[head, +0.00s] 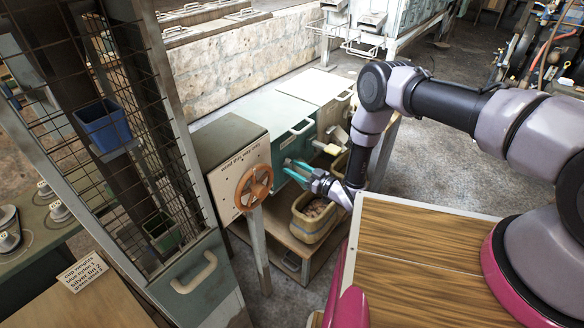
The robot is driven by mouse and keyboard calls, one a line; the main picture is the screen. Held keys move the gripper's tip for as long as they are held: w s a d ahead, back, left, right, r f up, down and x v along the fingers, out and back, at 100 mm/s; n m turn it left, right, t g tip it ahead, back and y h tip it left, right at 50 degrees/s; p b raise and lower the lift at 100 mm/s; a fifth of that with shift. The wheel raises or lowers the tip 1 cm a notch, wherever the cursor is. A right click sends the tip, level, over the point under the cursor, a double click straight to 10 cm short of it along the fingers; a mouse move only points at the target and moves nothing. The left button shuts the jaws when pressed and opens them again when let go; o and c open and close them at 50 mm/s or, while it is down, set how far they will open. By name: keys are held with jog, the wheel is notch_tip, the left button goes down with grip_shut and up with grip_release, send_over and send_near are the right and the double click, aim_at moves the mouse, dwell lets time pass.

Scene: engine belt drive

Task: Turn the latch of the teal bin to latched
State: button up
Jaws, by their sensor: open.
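The teal bin (262,122) sits low in the middle of the head view, between a cream-fronted box and a pale bin. Its front carries a light handle (302,127). My gripper (289,168) has teal fingers and is open at the lower part of the bin's front. I cannot tell whether the fingers touch the bin. I cannot make out the latch. The fingers' similar colour makes the edges there hard to tell.
A cream-fronted box (237,180) with an orange handwheel (254,180) stands left of my gripper. Below is a bin of brownish pieces (315,210) on a wooden shelf. A wire-mesh cabinet (150,130) stands further left. Open floor (425,160) lies to the right.

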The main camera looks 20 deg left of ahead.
jog(key=shift+w+a, duration=0.3)
jog(key=shift+a, duration=0.3)
grip_shut()
